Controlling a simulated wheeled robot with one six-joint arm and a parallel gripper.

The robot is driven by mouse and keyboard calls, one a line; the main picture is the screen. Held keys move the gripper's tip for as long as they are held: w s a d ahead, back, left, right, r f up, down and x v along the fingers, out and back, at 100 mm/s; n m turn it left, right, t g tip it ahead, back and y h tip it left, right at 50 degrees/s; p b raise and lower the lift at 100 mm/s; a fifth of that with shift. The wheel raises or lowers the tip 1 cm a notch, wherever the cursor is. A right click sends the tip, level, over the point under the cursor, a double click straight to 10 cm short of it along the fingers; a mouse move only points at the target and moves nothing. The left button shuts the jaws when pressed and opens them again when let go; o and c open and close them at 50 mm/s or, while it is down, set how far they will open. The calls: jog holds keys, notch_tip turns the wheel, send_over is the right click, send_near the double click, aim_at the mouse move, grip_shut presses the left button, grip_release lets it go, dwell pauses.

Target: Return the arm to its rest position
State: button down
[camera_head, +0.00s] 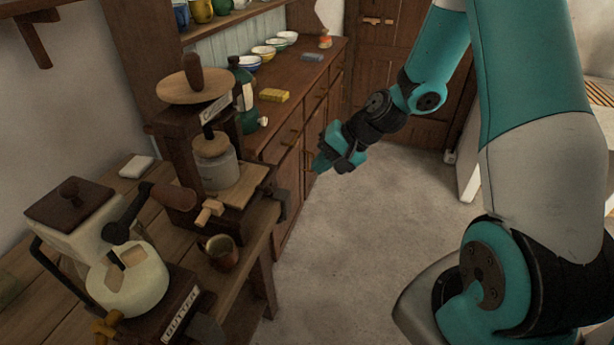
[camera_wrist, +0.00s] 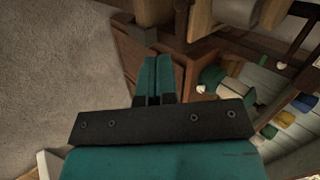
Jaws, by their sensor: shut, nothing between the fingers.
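My arm is teal, grey and black and reaches in from the right of the head view. My gripper (camera_head: 322,162) hangs in the air over the open floor, just right of the dresser's drawer fronts as seen there. In the wrist view the two teal fingers of my gripper (camera_wrist: 155,78) lie side by side, closed together with nothing between them. The fingertips look apart from the furniture behind them, though the exact gap is hard to judge.
A wooden workbench (camera_head: 36,310) at left carries a coffee grinder (camera_head: 190,150), a butter machine (camera_head: 130,280) and a small brown jug (camera_head: 222,252). A wooden dresser (camera_head: 318,75) holds bowls, a green bottle (camera_head: 240,95) and a yellow sponge-like block (camera_head: 274,95). The grey floor (camera_head: 370,225) is clear.

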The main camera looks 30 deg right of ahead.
jog(key=shift+s+d+r, duration=0.2)
jog(key=shift+d+r, duration=0.05)
jog(key=shift+r, duration=0.1)
jog(key=s+a+r+n+g, duration=0.3)
jog(key=s+a+r+n, duration=0.5)
jog(key=a+r, duration=0.3)
jog(key=s+a+r+n+g+h, duration=0.1)
jog(key=s+a+r+n, duration=0.1)
jog(key=s, duration=0.5)
jog(key=s+a+r+n+g+h, duration=0.1)
jog(key=s+a+r+n, duration=0.2)
jog(key=s, duration=0.4)
jog(key=shift+s+a+n, duration=0.25)
jog(key=shift+a+n, duration=0.1)
jog(key=shift+n, duration=0.45)
